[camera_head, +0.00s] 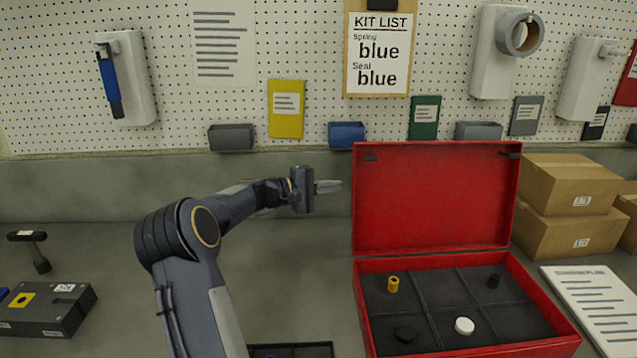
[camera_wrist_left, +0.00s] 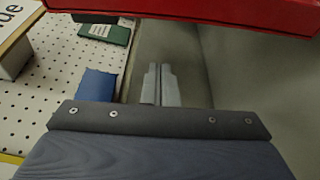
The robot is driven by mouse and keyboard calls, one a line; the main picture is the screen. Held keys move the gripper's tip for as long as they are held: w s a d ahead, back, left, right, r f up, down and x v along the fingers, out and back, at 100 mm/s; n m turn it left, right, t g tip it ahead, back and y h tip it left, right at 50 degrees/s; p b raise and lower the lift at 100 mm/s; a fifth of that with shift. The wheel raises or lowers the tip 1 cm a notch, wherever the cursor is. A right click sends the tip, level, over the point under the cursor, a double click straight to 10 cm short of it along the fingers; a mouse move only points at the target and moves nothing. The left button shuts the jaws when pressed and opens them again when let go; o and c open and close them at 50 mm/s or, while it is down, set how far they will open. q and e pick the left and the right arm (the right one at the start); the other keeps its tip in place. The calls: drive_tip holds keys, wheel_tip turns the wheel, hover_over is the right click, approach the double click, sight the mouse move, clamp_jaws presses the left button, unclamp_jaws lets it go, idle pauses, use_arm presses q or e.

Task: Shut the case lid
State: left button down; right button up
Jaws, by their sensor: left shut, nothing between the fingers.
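The red case (camera_head: 466,349) stands open on the bench at the right of the head view. Its lid (camera_head: 435,200) is raised about upright at the back. The divided dark tray inside holds a yellow piece (camera_head: 393,284), a white round piece (camera_head: 464,326) and two black pieces. My left gripper (camera_head: 338,186) is shut and empty, just left of the lid and pointing right. In the left wrist view its closed fingers (camera_wrist_left: 161,85) show, with a red edge of the case lid (camera_wrist_left: 200,12) across the top. My right gripper is out of view.
Cardboard boxes (camera_head: 567,192) stand right of the case, with a printed sheet (camera_head: 597,310) before them. A dark box (camera_head: 48,310) and a stamp-like tool (camera_head: 36,252) are at the left. A pegboard wall with bins (camera_head: 231,137) is behind. The bench left of the case is mostly clear.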

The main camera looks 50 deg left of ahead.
use_arm(q)
drive_tip(key=d, duration=0.1)
drive_tip(key=d+p, duration=0.1)
drive_tip(key=d, duration=0.2)
drive_tip(key=shift+w+r, duration=0.1)
drive_tip(key=shift+r, duration=0.25)
